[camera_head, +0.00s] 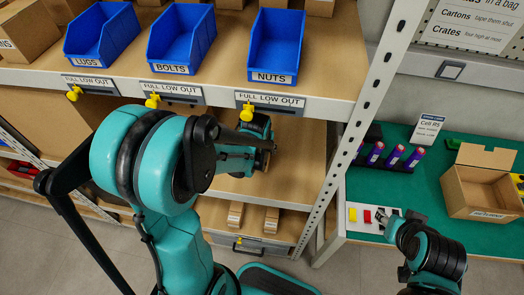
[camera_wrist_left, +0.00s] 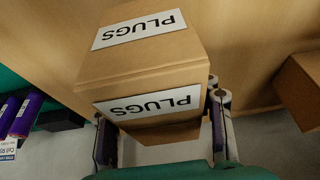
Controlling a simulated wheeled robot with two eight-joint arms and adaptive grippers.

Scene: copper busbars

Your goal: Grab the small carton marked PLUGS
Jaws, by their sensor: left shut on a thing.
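The small brown carton marked PLUGS (camera_wrist_left: 150,75) fills the middle of the left wrist view, with white PLUGS labels on two of its faces. My left gripper (camera_wrist_left: 160,112) has a finger on either side of the carton and is shut on it. In the head view my left gripper (camera_head: 266,150) reaches into the shelf bay below the blue bins, and I cannot make out the carton there. My right gripper (camera_head: 392,226) is over the front of the green bench, away from the shelf; its jaws are too small to read.
Blue bins marked LUGS (camera_head: 103,35), BOLTS (camera_head: 181,38) and NUTS (camera_head: 277,45) stand on the shelf above my left gripper. A metal upright (camera_head: 360,125) separates the shelf from the green bench (camera_head: 425,185). An open carton (camera_head: 483,187) and purple cylinders (camera_head: 394,156) stand on the bench.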

